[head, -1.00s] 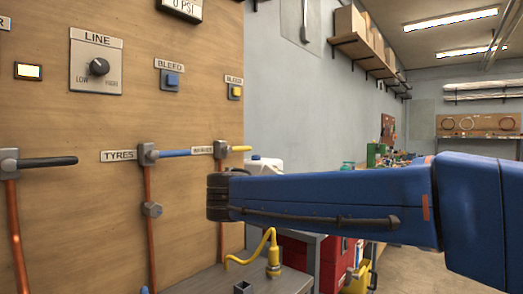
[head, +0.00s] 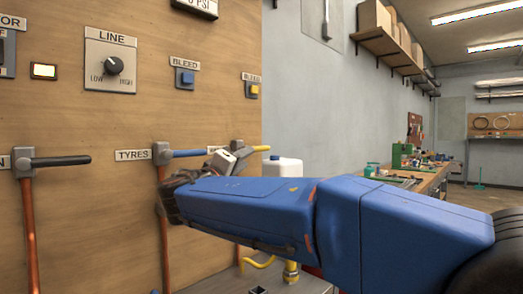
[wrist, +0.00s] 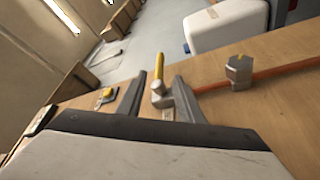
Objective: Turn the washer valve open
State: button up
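The washer valve has a yellow handle (head: 262,148) pointing right and a grey body (head: 238,144) on the wooden panel. Its label is mostly hidden behind my arm. In the wrist view the yellow handle (wrist: 159,68) and grey valve body (wrist: 161,98) appear between my two dark fingers. My gripper (wrist: 160,80) is open, with one finger on each side of the valve in the picture. I cannot tell whether either finger touches it. In the head view my gripper (head: 228,160) is at the valve, partly hidden by my blue arm.
The tyres valve with its blue handle (head: 188,154) is just left. A black-handled valve (head: 60,161) is farther left. Bleed buttons (head: 186,78) sit above. A white jug (head: 284,170) stands beyond the panel edge. A copper pipe with a grey fitting (wrist: 239,72) runs from the valve.

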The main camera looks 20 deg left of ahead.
aim_at(261, 149)
jog(key=x, duration=1.2)
grip_shut()
